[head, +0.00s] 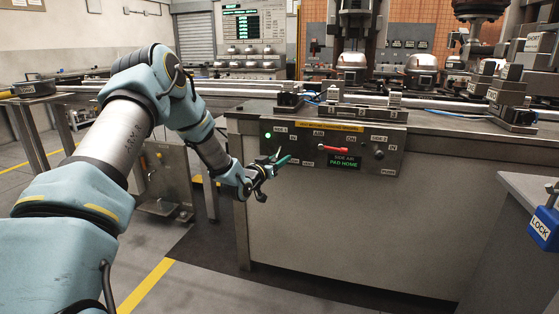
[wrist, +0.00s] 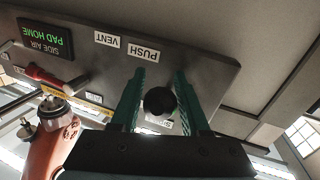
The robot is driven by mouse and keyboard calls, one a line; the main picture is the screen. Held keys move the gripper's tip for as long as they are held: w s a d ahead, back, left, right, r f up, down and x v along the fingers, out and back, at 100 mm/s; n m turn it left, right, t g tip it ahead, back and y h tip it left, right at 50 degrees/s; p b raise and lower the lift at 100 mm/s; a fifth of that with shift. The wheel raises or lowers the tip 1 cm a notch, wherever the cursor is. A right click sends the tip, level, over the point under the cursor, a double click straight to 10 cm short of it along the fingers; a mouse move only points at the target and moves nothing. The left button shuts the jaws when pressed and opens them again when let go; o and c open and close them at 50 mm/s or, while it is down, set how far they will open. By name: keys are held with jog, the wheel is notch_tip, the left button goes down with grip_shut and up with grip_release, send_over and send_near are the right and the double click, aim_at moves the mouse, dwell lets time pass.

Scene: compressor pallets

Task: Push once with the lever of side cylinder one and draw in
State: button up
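The side one lever shows in the wrist view as a round black knob (wrist: 159,101), with a PUSH label on the panel edge side and a partly covered label on the other. My gripper (wrist: 160,76) is open, its two green fingers on either side of the knob; I cannot tell whether they touch it. In the head view my gripper (head: 284,160) is at the left part of the grey control panel (head: 362,168) and hides this lever. A green lamp (head: 268,135) glows above left. The display (head: 344,162) reads SIDE AIR PAD HOME.
A red air lever (head: 332,148) lies across the panel's middle, and the side two knob (head: 379,153) is at its right. Rails and clamps (head: 340,112) sit on the bench above. The floor before the bench is clear.

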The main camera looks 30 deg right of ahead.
grip_shut()
dwell(1.2)
